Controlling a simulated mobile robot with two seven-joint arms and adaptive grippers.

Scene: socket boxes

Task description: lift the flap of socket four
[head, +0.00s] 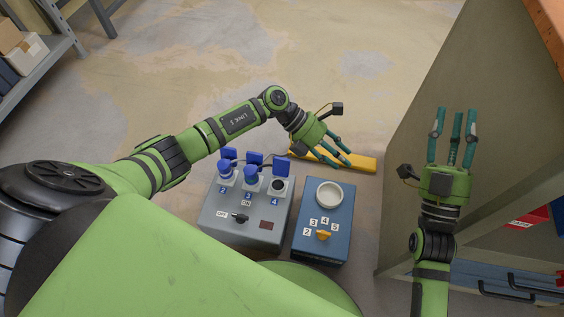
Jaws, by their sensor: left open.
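A grey socket box (262,235) stands on the floor with sockets labelled 2, 3 and 4. Socket four (279,186) is at its right end, with its dark round face uncovered. Its blue flap (282,167) stands raised behind it. Blue plugs sit in socket two (225,171) and socket three (250,178), with blue flaps up behind them. My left gripper (341,158) is open and empty, to the right of the raised flap and apart from it in the picture, over a yellow bar. My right gripper (454,112) has its fingers spread and empty, far right of the box.
A blue box (343,218) with a white round dish (329,194) and an orange knob (323,236) stands right of the grey box. The yellow bar (364,163) lies behind both. A cabinet (405,150) blocks the right. Shelving stands far left; the floor behind is clear.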

